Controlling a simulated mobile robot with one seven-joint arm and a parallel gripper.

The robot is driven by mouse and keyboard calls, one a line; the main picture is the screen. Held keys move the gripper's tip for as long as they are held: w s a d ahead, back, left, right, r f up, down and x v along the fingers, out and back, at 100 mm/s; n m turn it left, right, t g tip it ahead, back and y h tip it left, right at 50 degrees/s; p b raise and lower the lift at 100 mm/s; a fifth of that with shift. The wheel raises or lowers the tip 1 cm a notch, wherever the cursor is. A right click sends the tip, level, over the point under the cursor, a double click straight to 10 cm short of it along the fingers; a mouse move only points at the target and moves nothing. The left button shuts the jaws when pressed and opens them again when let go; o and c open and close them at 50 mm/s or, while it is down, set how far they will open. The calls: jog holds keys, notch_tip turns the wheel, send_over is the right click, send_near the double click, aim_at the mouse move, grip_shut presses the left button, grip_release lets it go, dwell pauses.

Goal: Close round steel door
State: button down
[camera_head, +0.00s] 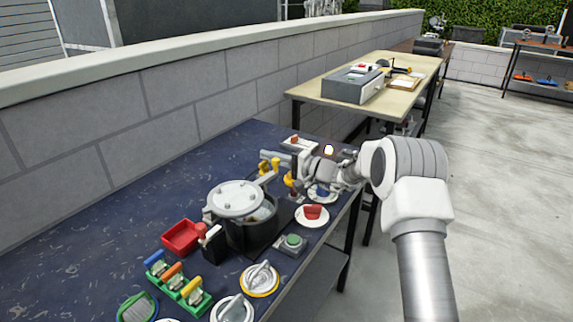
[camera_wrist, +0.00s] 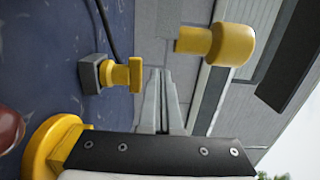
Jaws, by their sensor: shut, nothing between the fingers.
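The round steel door (camera_head: 236,196) is a flat silver disc on top of a black round vessel (camera_head: 250,236) in the head view. It sits offset to the upper left, so part of the vessel's opening shows at its lower right. My gripper (camera_head: 280,155) is beyond the vessel, up and to the right of the door, and apart from it. Its fingers also show in the wrist view (camera_wrist: 161,74), side by side and shut with nothing between them. The door is not recognisable in the wrist view.
Yellow fittings stand close to my gripper, including a yellow cylinder (camera_wrist: 232,45) and a small yellow knob (camera_wrist: 124,76). A red tray (camera_head: 183,237) lies left of the vessel.

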jog(key=shift+s+a, duration=0.6)
jog(key=shift+s, duration=0.2)
jog(key=shift+s+a, duration=0.6)
jog(key=shift+s, duration=0.2)
